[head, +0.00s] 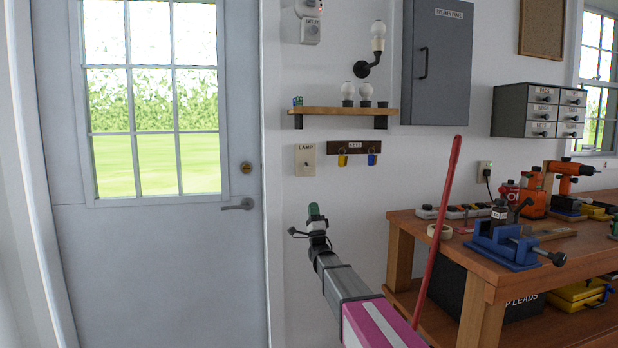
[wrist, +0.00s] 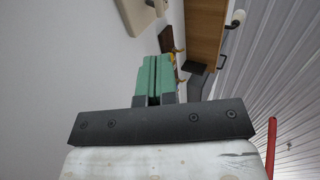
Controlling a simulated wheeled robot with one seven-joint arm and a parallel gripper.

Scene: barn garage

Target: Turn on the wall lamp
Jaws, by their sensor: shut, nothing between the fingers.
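The wall lamp (head: 371,62) is a black bracket with a white bulb on the wall, and it looks unlit. A beige switch plate (head: 305,160) labelled LAMP sits below the shelf's left end, with a small toggle (head: 306,167); its position is too small to tell. My gripper (head: 314,211), with green fingers, is shut and empty. In the head view it appears below the switch plate, apart from it. In the wrist view the shut fingers (wrist: 155,78) point towards the wall, and part of the beige plate (wrist: 136,14) shows at the top edge.
A key rack (head: 354,149) with two tags hangs right of the switch. A wooden shelf (head: 345,111) with several bulbs is above. A red pole (head: 440,225) leans beside my arm, before the workbench (head: 405,222). A door (head: 165,255) is on the left.

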